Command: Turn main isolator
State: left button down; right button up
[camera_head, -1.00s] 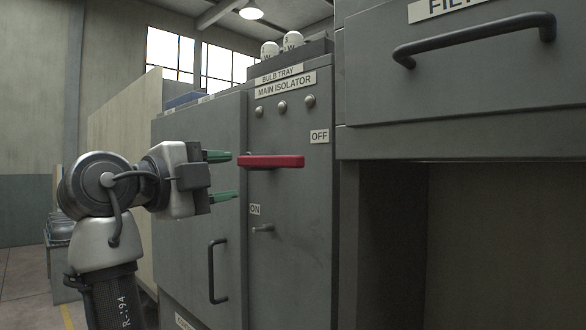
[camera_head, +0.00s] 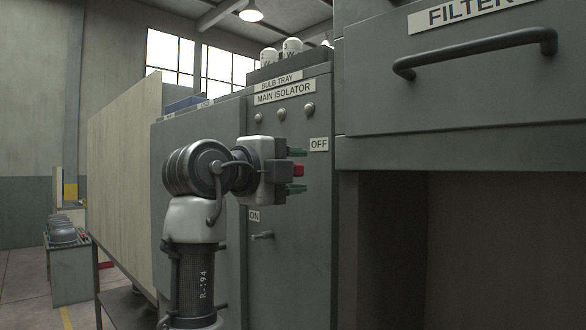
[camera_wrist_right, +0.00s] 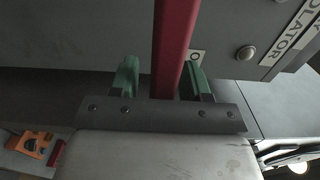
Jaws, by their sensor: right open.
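The red handle (camera_head: 299,170) of the main isolator sits on a grey cabinet front (camera_head: 290,265). It is near level, just below the OFF label (camera_head: 319,144); the ON label (camera_head: 254,216) is lower left. My right gripper (camera_head: 297,171) is open, with one green finger above the handle and one below it. Its body hides most of the handle in the head view. In the right wrist view the red handle (camera_wrist_right: 176,45) runs between the two green fingers, closer to the right one. My left gripper is not in view.
A filter drawer with a dark bar handle (camera_head: 475,53) juts out at upper right, over an open recess (camera_head: 500,240). A bulb tray with white bulbs (camera_head: 291,47) tops the cabinet. A pale panel (camera_head: 125,170) stands at left.

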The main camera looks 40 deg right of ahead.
jog(key=shift+c, duration=0.5)
grip_shut()
jog(key=shift+w+f+m+b, duration=0.15)
jog(key=shift+f+m+b, duration=0.4)
jog(key=shift+f+m, duration=0.3)
jog(key=shift+w+f+m+b, duration=0.1)
jog(key=shift+f+m+b, duration=0.45)
jog(key=shift+f+m, duration=0.25)
jog(key=shift+w+f+m+b, duration=0.2)
jog(key=shift+f+m+b, duration=0.1)
jog(key=shift+f+m, duration=0.2)
jog(key=shift+w+f+m+b, duration=0.15)
jog(key=shift+f+m+b, duration=0.1)
jog(key=shift+f+m, duration=0.2)
jog(key=shift+w+a+f+m+b, duration=0.1)
jog(key=shift+w+f+m+b, duration=0.4)
jog(key=shift+m, duration=0.4)
jog(key=shift+f, duration=0.15)
